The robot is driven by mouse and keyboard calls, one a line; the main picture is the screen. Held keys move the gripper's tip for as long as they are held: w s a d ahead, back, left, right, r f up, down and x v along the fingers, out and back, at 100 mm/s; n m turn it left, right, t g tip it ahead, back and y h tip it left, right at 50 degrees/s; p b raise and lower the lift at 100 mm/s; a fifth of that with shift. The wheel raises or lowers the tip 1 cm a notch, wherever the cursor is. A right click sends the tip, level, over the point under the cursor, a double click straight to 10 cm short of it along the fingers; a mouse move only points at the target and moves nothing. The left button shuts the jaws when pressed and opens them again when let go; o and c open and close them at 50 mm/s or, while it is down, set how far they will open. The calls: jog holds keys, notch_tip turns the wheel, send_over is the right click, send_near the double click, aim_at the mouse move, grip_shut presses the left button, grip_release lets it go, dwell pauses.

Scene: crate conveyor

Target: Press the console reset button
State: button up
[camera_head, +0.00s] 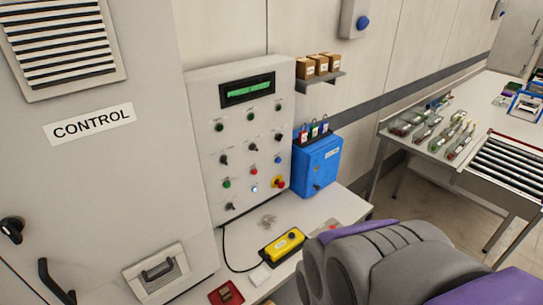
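The console (236,140) is a light grey panel on the wall side, left of the picture's middle. It has a green display (247,90) at the top and rows of small knobs and buttons below. Among them are a blue button (278,159), a red button (253,171), a bright lit button (255,188), a green button (227,184) and a red knob on yellow (278,182). The labels are too small to read, so I cannot tell which is the reset button. My grey and purple arm fills the lower right; my gripper is not in view.
A CONTROL cabinet (155,85) stands on the left. A blue box (318,165) hangs right of the console. A yellow pendant (283,246) and a red item (226,294) lie on the bench (335,207) below. A table and rollers (510,165) stand at right.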

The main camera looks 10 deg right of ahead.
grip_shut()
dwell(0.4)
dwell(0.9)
